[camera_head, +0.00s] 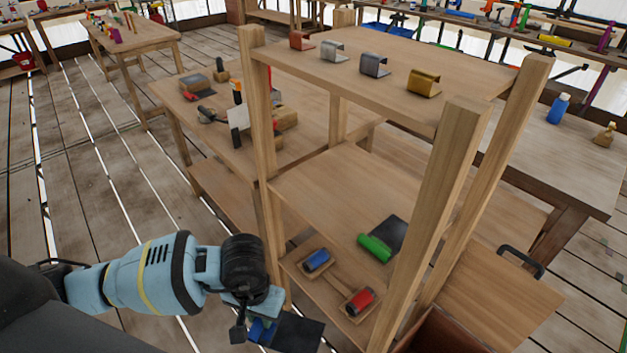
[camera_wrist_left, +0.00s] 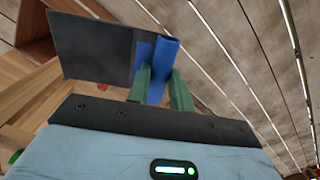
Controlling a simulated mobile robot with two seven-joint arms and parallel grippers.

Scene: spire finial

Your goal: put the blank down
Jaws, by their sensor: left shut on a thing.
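The blank, a dark flat sheet (camera_head: 298,334) with a blue rolled grip (camera_head: 259,331) along one edge, is in my left gripper (camera_head: 252,322). It is held low beside the front left post of the wooden rack, apart from the shelves. In the left wrist view the green fingers of my left gripper (camera_wrist_left: 160,88) are shut on the blue grip (camera_wrist_left: 164,60), and the dark sheet (camera_wrist_left: 90,48) sticks out to the left. My right gripper is not in view.
Several curled metal pieces stand on the top shelf (camera_head: 455,55). A cluttered workbench (camera_head: 185,130) stands behind left.

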